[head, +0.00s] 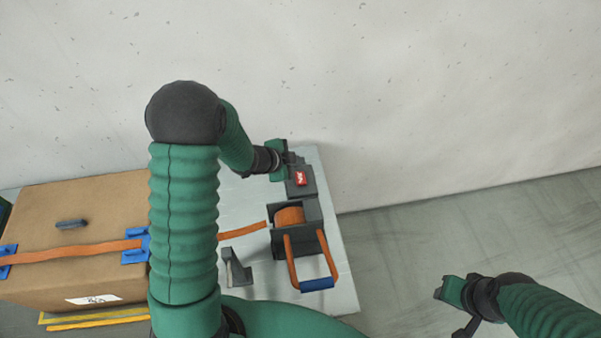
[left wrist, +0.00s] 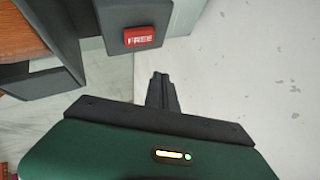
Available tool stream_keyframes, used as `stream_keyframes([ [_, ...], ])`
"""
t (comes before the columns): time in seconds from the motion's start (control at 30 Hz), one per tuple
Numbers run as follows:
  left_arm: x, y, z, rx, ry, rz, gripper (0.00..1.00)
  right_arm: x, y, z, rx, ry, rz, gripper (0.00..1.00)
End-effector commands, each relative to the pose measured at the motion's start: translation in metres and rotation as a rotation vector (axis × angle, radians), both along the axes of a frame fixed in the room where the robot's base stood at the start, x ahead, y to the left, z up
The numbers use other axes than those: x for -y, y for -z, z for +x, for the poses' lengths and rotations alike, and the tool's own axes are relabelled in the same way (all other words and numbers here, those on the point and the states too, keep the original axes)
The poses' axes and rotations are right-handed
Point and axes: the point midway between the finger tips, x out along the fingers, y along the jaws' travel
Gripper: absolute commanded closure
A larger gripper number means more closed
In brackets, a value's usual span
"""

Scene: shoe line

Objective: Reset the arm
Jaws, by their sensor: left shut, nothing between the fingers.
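My left arm reaches over the table from the left in the head view. My left gripper (head: 292,158) is at the table's back right, just beside a dark block with a red button (head: 300,179). In the left wrist view the gripper's fingers (left wrist: 160,88) are shut with nothing between them, and the red button (left wrist: 139,36), marked "FREE", is close by. My right gripper (head: 438,291) is at the lower right, over the floor; I cannot tell whether its fingers are open or shut.
A cardboard box (head: 42,203) with an orange strap and blue corner pieces is on the left. A dark strap dispenser (head: 311,243) with a blue-handled loop is on the pale table (head: 345,292). A wall (head: 400,90) stands close behind. The floor at right is clear.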

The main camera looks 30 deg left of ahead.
Motion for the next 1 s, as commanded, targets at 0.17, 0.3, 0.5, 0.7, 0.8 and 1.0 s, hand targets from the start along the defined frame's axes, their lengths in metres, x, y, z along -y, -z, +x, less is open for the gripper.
stream_keyframes([
  [0.17,0.0,0.002,0.0,0.0,0.0,0.0,1.0,0.0,0.002,0.0,0.0,0.0,0.0,0.64],
  [0.3,0.0,0.002,0.0,0.0,0.0,0.0,1.0,0.0,0.002,0.0,0.0,0.0,0.0,0.64],
  [0.5,0.002,-0.019,-0.012,-0.061,-0.173,-0.009,1.0,0.0,0.001,0.0,0.0,0.0,0.0,0.64],
  [0.7,0.04,-0.05,-0.128,-0.366,-0.726,-0.172,1.0,0.0,0.002,0.0,0.0,0.0,0.0,0.64],
  [0.8,0.066,-0.052,-0.181,-0.504,-0.886,-0.256,1.0,0.0,0.002,0.0,0.0,0.0,0.0,0.64],
  [1.0,0.086,-0.052,-0.216,-0.61,-0.985,-0.314,1.0,0.0,0.002,0.0,0.0,0.0,0.0,0.64],
])
